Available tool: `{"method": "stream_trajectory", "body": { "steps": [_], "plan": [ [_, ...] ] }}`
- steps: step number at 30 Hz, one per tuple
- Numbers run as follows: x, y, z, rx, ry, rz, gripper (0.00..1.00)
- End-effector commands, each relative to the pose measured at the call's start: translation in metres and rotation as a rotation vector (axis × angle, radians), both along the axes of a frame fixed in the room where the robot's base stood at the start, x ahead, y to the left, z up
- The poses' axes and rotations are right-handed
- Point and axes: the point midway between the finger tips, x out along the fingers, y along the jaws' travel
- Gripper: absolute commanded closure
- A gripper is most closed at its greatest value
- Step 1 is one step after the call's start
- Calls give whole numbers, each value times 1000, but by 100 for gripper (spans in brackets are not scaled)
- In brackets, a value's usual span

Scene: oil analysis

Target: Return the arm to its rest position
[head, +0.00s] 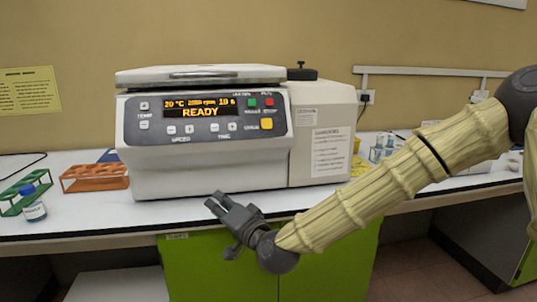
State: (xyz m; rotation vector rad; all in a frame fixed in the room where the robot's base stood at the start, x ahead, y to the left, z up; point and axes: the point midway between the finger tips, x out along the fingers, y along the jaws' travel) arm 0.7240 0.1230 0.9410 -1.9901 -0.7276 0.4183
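My arm reaches in from the right edge of the head view in a pale yellow ribbed sleeve. It slopes down to the left across the front of the bench. My dark grey gripper (217,203) is at its end, in front of the centrifuge (210,172) and near the bench's front edge. Nothing is seen held in it. From this angle I cannot tell whether its fingers are open or shut. The centrifuge's lid looks down, and its display (200,107) reads READY.
The white bench (95,215) carries an orange rack (94,178), a green rack (27,194) and a blue-capped bottle (34,208) at left. Glassware (382,148) stands behind my arm at right. Green cabinets (205,270) are below. Bare bench lies left of my gripper.

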Motion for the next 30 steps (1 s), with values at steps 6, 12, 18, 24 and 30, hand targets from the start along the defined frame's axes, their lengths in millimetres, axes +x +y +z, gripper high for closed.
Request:
{"method": "stream_trajectory", "body": {
  "steps": [6, 12, 18, 24, 30],
  "plan": [
    [-22, -23, -126, -172, 151, 3, 79],
    [-59, -54, -231, -332, 288, 15, 79],
    [-109, -95, -326, -495, 428, 39, 79],
    [-173, -146, -408, -660, 571, 73, 79],
    [-247, -206, -473, -829, 719, 119, 79]
  ]
}}
